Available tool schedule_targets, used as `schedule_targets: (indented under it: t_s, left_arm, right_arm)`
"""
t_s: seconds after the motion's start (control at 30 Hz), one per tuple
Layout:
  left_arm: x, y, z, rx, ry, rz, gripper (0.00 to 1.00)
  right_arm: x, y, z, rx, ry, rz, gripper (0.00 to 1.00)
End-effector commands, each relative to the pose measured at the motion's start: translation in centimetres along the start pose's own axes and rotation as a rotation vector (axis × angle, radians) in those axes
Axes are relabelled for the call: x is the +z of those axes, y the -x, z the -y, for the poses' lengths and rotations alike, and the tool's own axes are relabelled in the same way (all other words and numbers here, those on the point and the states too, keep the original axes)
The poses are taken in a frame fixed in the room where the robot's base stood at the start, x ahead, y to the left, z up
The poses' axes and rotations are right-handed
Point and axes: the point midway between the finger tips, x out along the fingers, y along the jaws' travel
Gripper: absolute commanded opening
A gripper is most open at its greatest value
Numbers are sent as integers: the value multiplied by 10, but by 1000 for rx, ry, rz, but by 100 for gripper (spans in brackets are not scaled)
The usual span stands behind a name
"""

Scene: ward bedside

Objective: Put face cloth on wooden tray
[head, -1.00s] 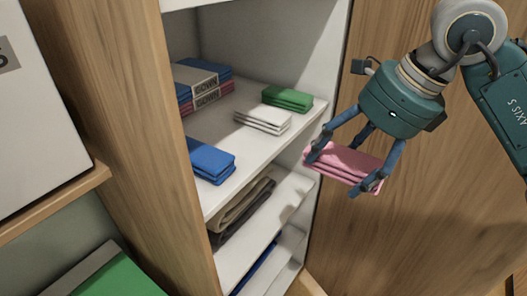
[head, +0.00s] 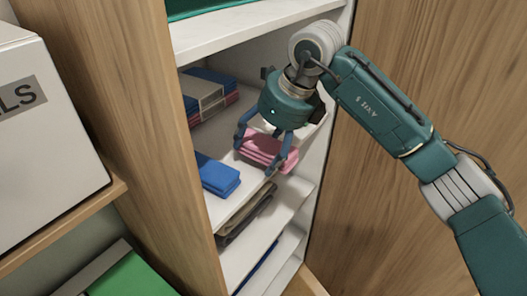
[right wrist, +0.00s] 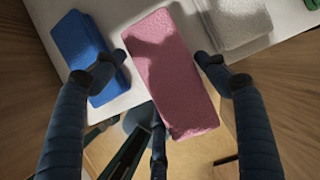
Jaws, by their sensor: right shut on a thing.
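A folded pink cloth (head: 266,146) is held between the fingers of my right gripper (head: 257,157), over the front edge of the middle cupboard shelf. The right wrist view shows the pink cloth (right wrist: 172,75) lying lengthwise between the two fingers (right wrist: 158,72). Whether it touches the shelf I cannot tell. A folded blue cloth (head: 219,177) lies on the shelf to its left. A folded white cloth (right wrist: 236,20) lies to its right in the right wrist view. No wooden tray is in view. My left gripper is out of view.
Banded blue and pink packs (head: 207,92) lie deeper on the middle shelf (head: 197,147). Brown folded textiles (head: 246,212) are on the shelf below. An upper shelf (head: 250,28) is above my gripper. The wooden door (head: 400,200) stands to the right, a white box (head: 50,130) left.

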Motion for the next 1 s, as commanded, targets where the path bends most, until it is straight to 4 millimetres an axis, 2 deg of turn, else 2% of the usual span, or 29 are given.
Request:
schedule_targets:
  t_s: [0.03,0.2,0.57,0.6,0.67,0.7,1.0]
  left_arm:
    - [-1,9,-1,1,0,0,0]
    - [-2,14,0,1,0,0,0]
    - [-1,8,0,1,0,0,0]
    - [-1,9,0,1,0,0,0]
    - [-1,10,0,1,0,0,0]
    - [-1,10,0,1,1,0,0]
    - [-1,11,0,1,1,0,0]
  right_arm:
    - [-8,-8,0,7,-4,-9,49]
    - [-14,-24,0,2,-2,-5,49]
    - [-16,-29,0,2,-2,-5,49]
    - [-16,-28,0,2,-2,-5,77]
    - [-16,-28,0,2,-2,-5,89]
    - [-16,-28,0,2,-2,-5,92]
    - [-16,-27,0,3,-2,-5,92]
